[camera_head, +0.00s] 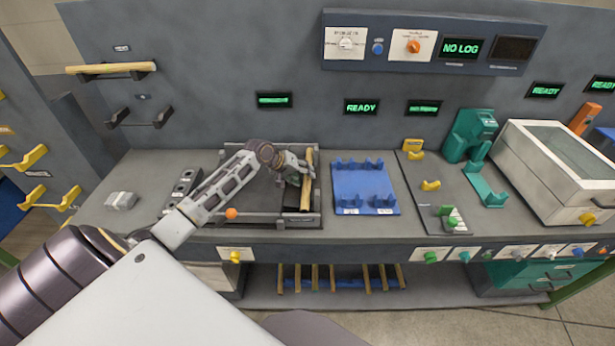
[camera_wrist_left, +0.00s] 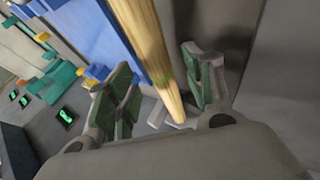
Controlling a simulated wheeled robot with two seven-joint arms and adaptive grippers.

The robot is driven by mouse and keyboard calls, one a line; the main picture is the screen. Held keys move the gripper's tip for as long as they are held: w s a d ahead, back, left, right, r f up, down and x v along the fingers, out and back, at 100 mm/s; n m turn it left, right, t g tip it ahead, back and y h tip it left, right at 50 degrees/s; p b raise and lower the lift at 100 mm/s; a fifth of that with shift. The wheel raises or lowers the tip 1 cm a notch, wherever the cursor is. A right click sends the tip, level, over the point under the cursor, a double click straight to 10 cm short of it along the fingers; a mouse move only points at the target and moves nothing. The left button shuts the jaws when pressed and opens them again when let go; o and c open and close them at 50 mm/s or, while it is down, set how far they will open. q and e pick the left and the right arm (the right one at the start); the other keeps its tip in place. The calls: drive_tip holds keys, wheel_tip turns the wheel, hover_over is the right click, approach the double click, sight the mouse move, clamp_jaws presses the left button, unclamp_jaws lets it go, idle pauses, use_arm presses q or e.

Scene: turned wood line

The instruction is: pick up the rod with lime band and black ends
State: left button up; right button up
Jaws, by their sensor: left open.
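A light wooden rod (camera_head: 307,185) lies along the right side of the dark framed tray (camera_head: 262,218) on the bench. In the left wrist view the rod (camera_wrist_left: 146,42) runs between my fingers and carries a faint lime tint near them. Its black ends cannot be made out. My left gripper (camera_head: 301,168) is at the rod's upper half, its fingers on either side of it. In the left wrist view the gripper (camera_wrist_left: 163,90) is open, with a visible gap on the right finger's side. My right gripper is not in view.
A blue rack (camera_head: 362,208) with upright pegs stands just right of the tray. Another rod (camera_head: 110,68) rests on wall hooks at upper left. Several rods (camera_head: 332,278) lie on the shelf below. A green device (camera_head: 470,135) and a lidded white box (camera_head: 550,165) stand at right.

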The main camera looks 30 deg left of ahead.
use_arm(q)
drive_tip(key=shift+x, duration=0.9)
drive_tip(key=shift+c, duration=0.2)
clamp_jaws()
